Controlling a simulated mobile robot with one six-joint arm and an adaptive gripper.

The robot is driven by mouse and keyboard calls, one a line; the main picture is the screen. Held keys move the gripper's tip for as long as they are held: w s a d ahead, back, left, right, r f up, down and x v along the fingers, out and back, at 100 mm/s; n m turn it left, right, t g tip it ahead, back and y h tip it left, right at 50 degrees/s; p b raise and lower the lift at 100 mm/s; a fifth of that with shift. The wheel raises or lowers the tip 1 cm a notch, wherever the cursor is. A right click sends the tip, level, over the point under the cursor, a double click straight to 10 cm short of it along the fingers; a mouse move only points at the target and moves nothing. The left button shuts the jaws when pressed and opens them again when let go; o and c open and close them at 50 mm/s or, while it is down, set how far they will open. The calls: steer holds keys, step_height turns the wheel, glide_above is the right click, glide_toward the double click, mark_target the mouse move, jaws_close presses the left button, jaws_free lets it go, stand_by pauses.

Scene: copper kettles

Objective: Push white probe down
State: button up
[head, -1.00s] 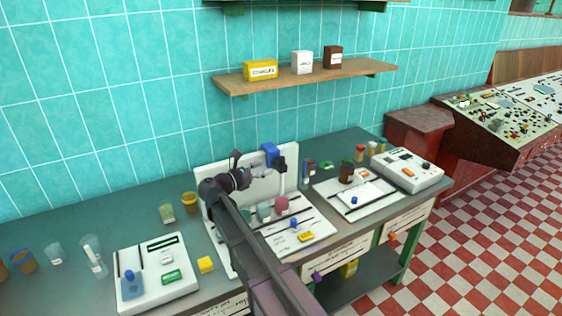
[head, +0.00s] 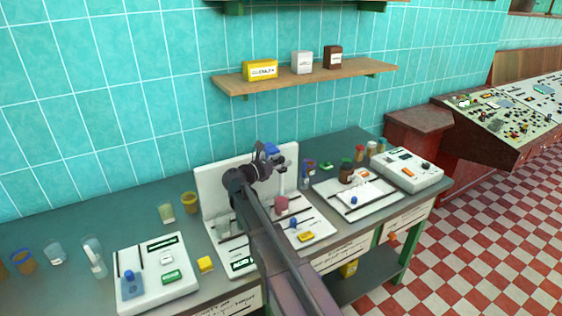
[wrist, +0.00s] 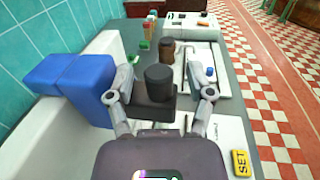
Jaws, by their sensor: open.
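The white probe (head: 282,182) shows as a thin pale upright stem under a dark holder, above a pink vessel (head: 281,204), in the head view. A blue block (head: 271,149) sits at the top of the stand's white back panel (head: 214,182). In the wrist view the blue block (wrist: 82,88) is at left, joined to a dark arm with a black cylinder (wrist: 159,85) on top. My gripper (wrist: 160,78) is open, with one finger on each side of the cylinder. The stem is hidden in the wrist view. I cannot tell whether the fingers touch anything.
A yellow SET button (wrist: 241,163) is at lower right in the wrist view. A brown bottle (wrist: 167,50) stands beyond the cylinder, by another white device (head: 357,196). A wooden shelf (head: 306,78) with three boxes is on the tiled wall. Jars stand at left.

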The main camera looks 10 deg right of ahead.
mark_target(281, 179)
jaws_close()
steer(key=shift+f, duration=0.1)
step_height(281, 179, down, 7)
steer(key=b, duration=0.7)
steer(key=shift+f, duration=0.15)
steer(key=shift+s, duration=0.15)
jaws_free()
